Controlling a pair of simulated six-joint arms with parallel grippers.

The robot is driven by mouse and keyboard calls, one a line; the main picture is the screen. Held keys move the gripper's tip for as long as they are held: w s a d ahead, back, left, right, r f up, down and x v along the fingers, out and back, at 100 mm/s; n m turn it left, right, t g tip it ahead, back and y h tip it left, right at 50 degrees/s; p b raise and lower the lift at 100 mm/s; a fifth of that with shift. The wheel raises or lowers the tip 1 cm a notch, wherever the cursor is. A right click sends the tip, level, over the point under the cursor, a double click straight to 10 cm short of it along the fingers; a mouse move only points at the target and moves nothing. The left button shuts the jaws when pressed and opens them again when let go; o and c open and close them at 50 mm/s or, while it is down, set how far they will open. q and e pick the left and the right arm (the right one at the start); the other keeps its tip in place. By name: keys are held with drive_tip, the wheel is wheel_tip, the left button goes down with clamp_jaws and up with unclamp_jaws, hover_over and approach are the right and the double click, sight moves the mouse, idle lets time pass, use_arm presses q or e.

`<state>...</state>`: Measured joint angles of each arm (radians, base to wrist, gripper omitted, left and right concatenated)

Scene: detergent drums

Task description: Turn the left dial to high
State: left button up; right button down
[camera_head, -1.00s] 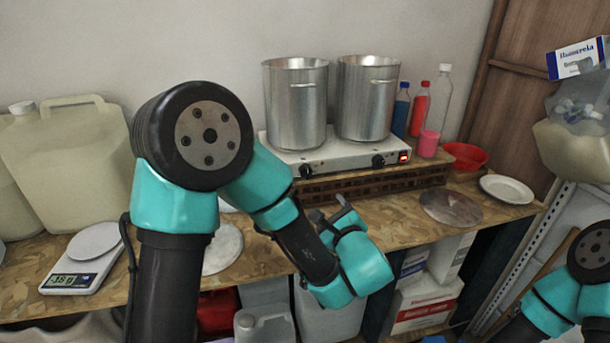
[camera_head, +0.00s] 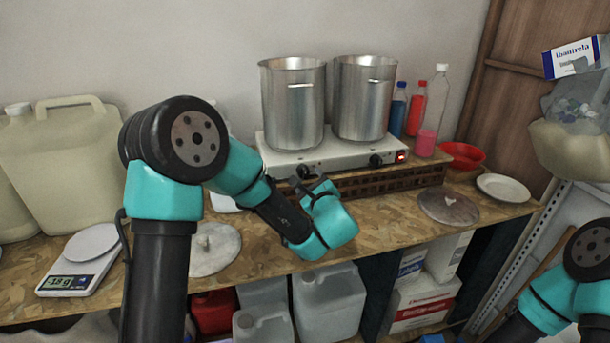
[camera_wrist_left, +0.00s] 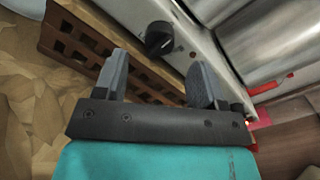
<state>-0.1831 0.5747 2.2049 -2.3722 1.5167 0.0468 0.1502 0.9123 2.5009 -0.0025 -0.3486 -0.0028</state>
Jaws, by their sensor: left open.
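The left dial (camera_head: 304,171) is a black knob on the front of a white two-burner hot plate (camera_head: 335,155). In the left wrist view the dial (camera_wrist_left: 160,38) is just beyond the fingertips, roughly centred between them and not gripped. My left gripper (camera_head: 320,186) is open and empty, just in front of and below the dial in the head view; it also shows in the left wrist view (camera_wrist_left: 160,62). The right dial (camera_head: 376,160) is farther along the same panel. My right gripper is out of view.
Two tall metal pots (camera_head: 293,105) (camera_head: 363,97) stand on the hot plate, which sits on a brown slatted crate (camera_head: 385,180). A lit red switch (camera_head: 401,156) is at the panel's right end. Metal lids (camera_head: 215,250) (camera_head: 448,206) lie on the wooden bench.

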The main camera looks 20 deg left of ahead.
sight(306, 175)
use_arm(q)
drive_tip(key=x, duration=0.5)
drive_tip(key=c, duration=0.9)
drive_tip(key=shift+m, duration=0.4)
drive_tip(key=m, duration=0.6)
drive_tip(key=shift+d, duration=0.1)
drive_tip(key=m, duration=0.7)
drive_tip(key=shift+t, duration=0.4)
drive_tip(key=shift+m, duration=0.3)
